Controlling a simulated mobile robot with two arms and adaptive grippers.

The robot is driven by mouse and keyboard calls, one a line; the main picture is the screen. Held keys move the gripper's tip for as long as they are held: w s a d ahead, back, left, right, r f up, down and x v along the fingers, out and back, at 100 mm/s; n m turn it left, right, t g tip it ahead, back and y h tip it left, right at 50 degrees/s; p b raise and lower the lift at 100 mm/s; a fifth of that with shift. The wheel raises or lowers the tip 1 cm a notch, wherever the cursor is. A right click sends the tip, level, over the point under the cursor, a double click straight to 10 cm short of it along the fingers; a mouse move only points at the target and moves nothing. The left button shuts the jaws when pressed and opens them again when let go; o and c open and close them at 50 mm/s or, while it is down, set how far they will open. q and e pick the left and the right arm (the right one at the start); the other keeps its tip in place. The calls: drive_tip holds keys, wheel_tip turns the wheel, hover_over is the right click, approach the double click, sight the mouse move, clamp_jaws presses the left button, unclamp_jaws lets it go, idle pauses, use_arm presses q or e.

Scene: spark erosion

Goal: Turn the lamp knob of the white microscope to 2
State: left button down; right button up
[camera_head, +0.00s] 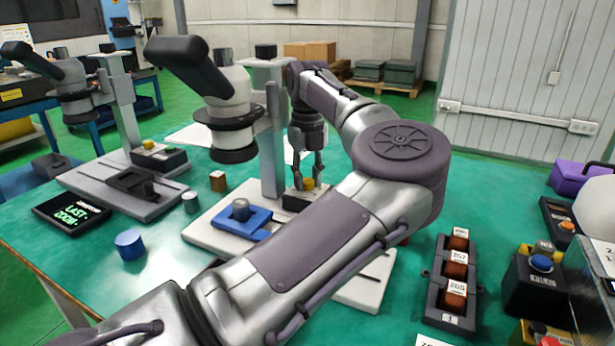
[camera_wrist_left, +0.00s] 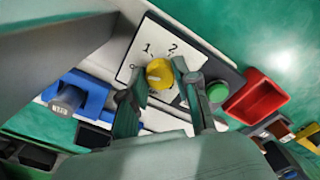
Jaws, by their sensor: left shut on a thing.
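The white microscope (camera_head: 232,110) stands on a white base at the middle of the green table. Its lamp box (camera_head: 290,202) sits on the base behind the column, with a yellow knob (camera_head: 309,183) on top. Which mark the knob points to is not clear. My left gripper (camera_head: 307,178) points down, with its fingers shut on either side of the knob. My right gripper is not in view.
A blue holder (camera_head: 258,222) with a grey cylinder sits on the base. A grey microscope (camera_head: 75,95) stands at left. A black rack (camera_head: 435,295) stands at right. A red tray (camera_wrist_left: 258,97) is near the knob.

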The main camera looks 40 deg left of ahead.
use_arm(q)
drive_tip(key=m, duration=0.8)
drive_tip(key=shift+b, duration=0.3)
drive_tip(key=m, duration=0.4)
drive_tip(key=shift+m+b, duration=0.3)
drive_tip(key=m, duration=0.3)
drive_tip(key=shift+m+b, duration=0.4)
drive_tip(key=shift+m, duration=0.4)
drive_tip(key=shift+m+b, duration=0.35)
drive_tip(key=shift+m, duration=2.05)
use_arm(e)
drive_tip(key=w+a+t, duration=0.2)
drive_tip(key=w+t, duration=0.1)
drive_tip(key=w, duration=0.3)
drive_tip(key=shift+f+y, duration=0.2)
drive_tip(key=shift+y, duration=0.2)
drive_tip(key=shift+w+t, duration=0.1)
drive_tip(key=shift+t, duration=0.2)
